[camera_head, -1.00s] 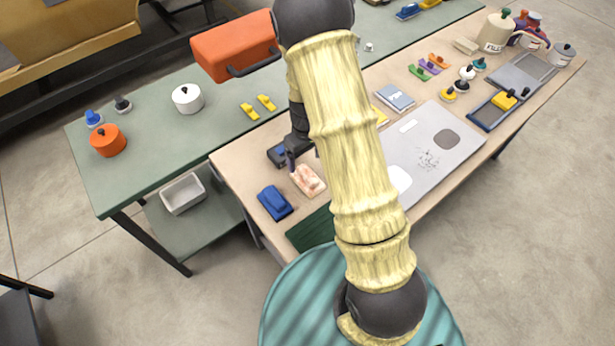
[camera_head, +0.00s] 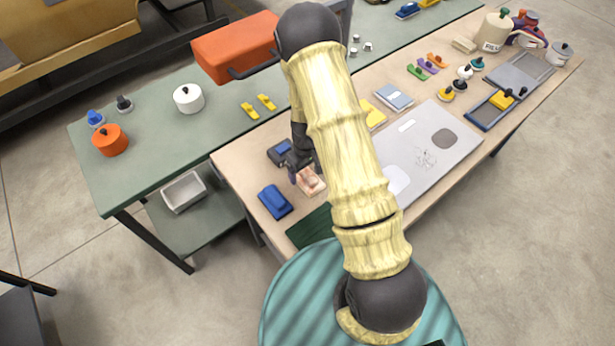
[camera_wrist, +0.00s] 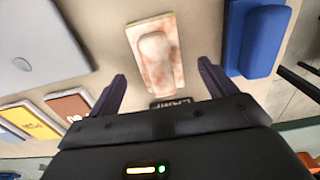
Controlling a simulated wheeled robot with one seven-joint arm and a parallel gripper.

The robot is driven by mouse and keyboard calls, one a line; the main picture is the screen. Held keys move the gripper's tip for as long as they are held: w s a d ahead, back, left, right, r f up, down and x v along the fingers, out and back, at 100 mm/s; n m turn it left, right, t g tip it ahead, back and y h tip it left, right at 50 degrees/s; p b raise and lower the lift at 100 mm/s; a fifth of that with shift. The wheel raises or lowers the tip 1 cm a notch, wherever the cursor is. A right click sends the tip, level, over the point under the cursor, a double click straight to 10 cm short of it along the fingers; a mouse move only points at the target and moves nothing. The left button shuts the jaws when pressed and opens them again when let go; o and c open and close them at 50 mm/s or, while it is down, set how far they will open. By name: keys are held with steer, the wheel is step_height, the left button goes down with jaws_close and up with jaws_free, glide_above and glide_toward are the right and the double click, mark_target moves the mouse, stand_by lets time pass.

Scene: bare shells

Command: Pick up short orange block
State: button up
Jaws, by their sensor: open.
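A small orange-and-cream marbled block (camera_head: 312,182) with a raised rounded top lies on the tan table's near left part. It also shows in the wrist view (camera_wrist: 158,55), at the top middle. My gripper (camera_wrist: 163,70) is open, its two dark fingers apart on either side of the block's near end in that view. Nothing is between the fingers in a grip. In the head view my gripper (camera_head: 303,174) is just above and beside the block, partly hidden by my arm. A small orange piece (camera_head: 437,60) also lies at the table's far part.
A blue block (camera_head: 275,201) lies left of the marbled block, close to one finger in the wrist view (camera_wrist: 257,40). A dark blue-topped item (camera_head: 279,152) is behind. A grey board (camera_head: 440,150) lies to the right. A green table (camera_head: 150,150) stands alongside.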

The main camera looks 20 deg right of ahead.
mark_target(307, 173)
step_height(307, 173, down, 3)
steer(key=shift+d+f+p, duration=0.1)
steer(key=shift+f+p, duration=0.1)
steer(key=shift+p, duration=0.5)
steer(key=shift+f, duration=0.2)
steer(key=shift+w, duration=0.15)
steer(key=shift+a, duration=0.2)
steer(key=c, duration=0.3)
steer(key=shift+s+d, duration=0.2)
steer(key=shift+d, duration=0.05)
steer(key=c, duration=0.9)
steer(key=shift+r, duration=0.1)
step_height(307, 173, up, 10)
steer(key=b, duration=0.2)
steer(key=shift+a+b, duration=0.1)
steer(key=shift+b, duration=0.3)
